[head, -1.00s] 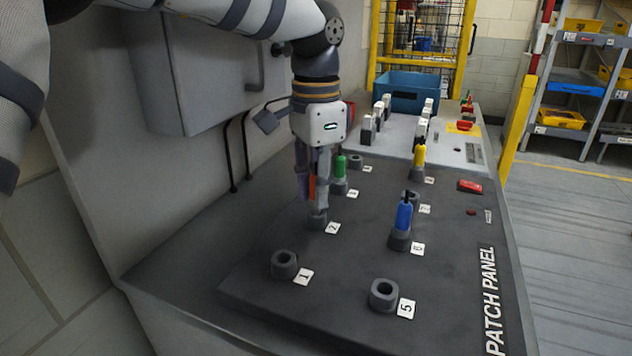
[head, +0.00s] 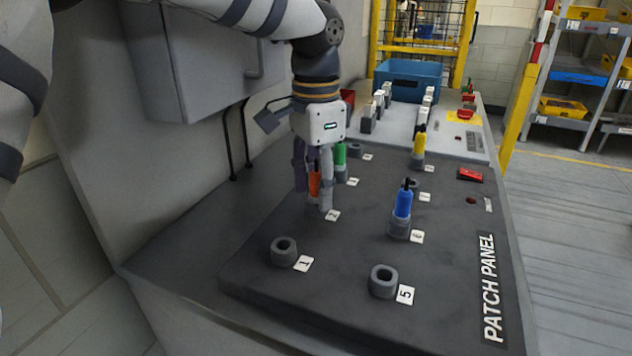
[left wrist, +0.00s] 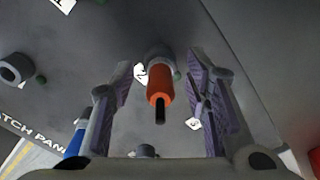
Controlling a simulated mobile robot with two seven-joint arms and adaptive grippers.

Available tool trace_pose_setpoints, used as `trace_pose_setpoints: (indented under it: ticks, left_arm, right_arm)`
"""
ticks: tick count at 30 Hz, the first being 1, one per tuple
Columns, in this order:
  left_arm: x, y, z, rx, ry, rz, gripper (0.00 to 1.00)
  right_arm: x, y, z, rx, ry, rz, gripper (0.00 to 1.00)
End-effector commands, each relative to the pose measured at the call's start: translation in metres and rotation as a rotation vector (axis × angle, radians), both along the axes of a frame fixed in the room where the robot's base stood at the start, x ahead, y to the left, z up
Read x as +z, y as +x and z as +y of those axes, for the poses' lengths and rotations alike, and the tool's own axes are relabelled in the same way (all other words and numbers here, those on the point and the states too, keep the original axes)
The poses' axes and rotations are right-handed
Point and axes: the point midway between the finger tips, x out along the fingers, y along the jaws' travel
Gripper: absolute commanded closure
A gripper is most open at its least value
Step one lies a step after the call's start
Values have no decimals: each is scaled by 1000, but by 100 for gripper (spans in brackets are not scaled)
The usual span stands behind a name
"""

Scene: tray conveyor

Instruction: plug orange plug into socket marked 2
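The orange plug (head: 314,183) stands upright at the socket (head: 313,210) beside the label 2 (head: 332,215). In the left wrist view the orange plug (left wrist: 160,85) has its far end at a grey socket ring (left wrist: 158,52), and its dark cable end points to the camera. My left gripper (head: 313,200) points down around the plug. Its fingers (left wrist: 163,85) are open, with a gap on both sides of the plug. The fingers partly hide the plug and socket in the head view. My right gripper is in neither view.
On the dark patch panel (head: 340,265), a green plug (head: 340,155) stands close behind the gripper. A blue plug (head: 403,204) and a yellow plug (head: 419,143) stand to the right. Socket 1 (head: 284,250) and socket 5 (head: 383,281) are empty in front.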

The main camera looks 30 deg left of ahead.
Motion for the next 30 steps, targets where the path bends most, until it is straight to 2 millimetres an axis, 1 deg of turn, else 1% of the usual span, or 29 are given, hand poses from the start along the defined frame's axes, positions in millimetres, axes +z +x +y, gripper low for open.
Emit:
trace_pose_setpoints:
  ticks: [3,5,8,12,15,18,22,30]
  left_arm:
    - [3,0,0,0,0,-1,57]
    - [11,1,0,1,1,-4,57]
    - [35,1,0,2,-1,-7,57]
    - [74,1,0,1,1,-7,57]
    - [96,1,0,1,1,-4,57]
    - [111,1,0,1,1,-2,57]
    - [120,0,0,0,0,0,57]
    - [120,0,0,0,0,0,57]
  right_arm:
    - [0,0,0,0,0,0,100]
    - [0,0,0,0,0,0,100]
    - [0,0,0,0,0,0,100]
    - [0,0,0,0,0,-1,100]
    - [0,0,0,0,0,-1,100]
    - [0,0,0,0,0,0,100]
    - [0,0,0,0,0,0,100]
    - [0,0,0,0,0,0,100]
